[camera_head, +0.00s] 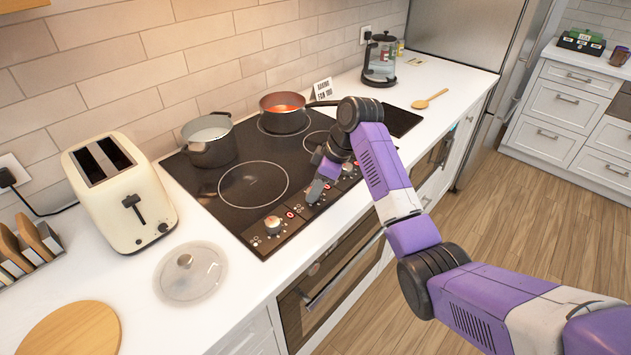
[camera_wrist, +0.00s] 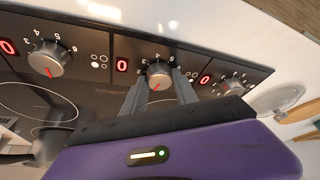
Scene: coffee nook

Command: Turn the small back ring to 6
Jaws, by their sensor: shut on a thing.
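The dark glass cooktop (camera_head: 220,190) has a row of silver knobs along its front. My gripper (camera_head: 316,188) reaches down at this row; in the wrist view its two fingers (camera_wrist: 160,88) are shut on the sides of a middle knob (camera_wrist: 158,70). That knob's red mark points toward the bottom of the wrist view, and numbers show on its far side. A second knob (camera_wrist: 48,60) sits to its left and a third (camera_wrist: 233,87) to its right, both free. The visible red displays (camera_wrist: 122,64) read 0. I cannot tell which ring the held knob serves.
A grey pot (camera_head: 208,143) and a pan with red contents (camera_head: 284,115) stand on the back rings. A small sign (camera_head: 324,90) stands behind. A toaster (camera_head: 120,195), glass lid (camera_head: 190,274) and round board (camera_head: 75,330) are left; a kettle (camera_head: 380,62) and wooden spoon (camera_head: 430,98) are right.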

